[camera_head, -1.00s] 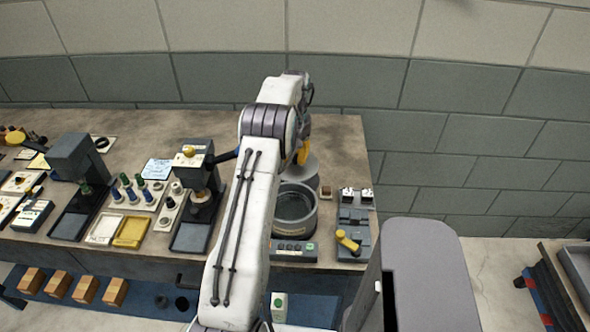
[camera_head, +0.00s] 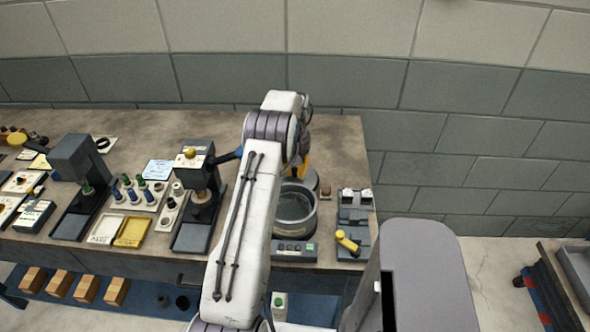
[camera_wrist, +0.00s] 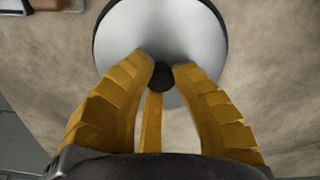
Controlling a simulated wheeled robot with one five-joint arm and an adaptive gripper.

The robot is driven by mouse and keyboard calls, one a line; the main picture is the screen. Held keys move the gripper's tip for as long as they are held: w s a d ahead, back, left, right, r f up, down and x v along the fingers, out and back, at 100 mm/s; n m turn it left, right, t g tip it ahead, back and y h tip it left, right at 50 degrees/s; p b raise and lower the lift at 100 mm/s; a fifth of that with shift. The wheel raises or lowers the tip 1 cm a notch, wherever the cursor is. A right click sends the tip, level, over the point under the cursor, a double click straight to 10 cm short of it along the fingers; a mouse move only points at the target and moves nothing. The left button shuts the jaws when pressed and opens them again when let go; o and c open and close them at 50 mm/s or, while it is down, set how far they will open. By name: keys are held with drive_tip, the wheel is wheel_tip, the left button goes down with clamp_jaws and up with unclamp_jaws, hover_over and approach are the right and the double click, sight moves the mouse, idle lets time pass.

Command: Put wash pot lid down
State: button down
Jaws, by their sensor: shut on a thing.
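The wash pot lid (camera_wrist: 190,35) is a pale grey disc with a dark knob (camera_wrist: 161,76) in the wrist view. My gripper (camera_wrist: 160,72) has its yellow fingers closed around the knob. The pot is round, grey and open on top. A dark shadow edges the lid in the wrist view; I cannot tell whether the lid touches the bench.
The bench (camera_head: 345,150) is bare behind and right of the lid. A small brown block (camera_head: 326,191) stands right of the pot. A grey fixture with a yellow handle (camera_head: 347,242) is further right. A press (camera_head: 198,190) stands left of my arm.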

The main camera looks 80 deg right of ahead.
sight(295, 170)
drive_tip(key=shift+f, duration=0.2)
drive_tip(key=c, duration=1.2)
unclamp_jaws()
drive_tip(key=shift+r, duration=0.1)
drive_tip(key=shift+r, duration=0.1)
wheel_tip(295, 170, up, 12)
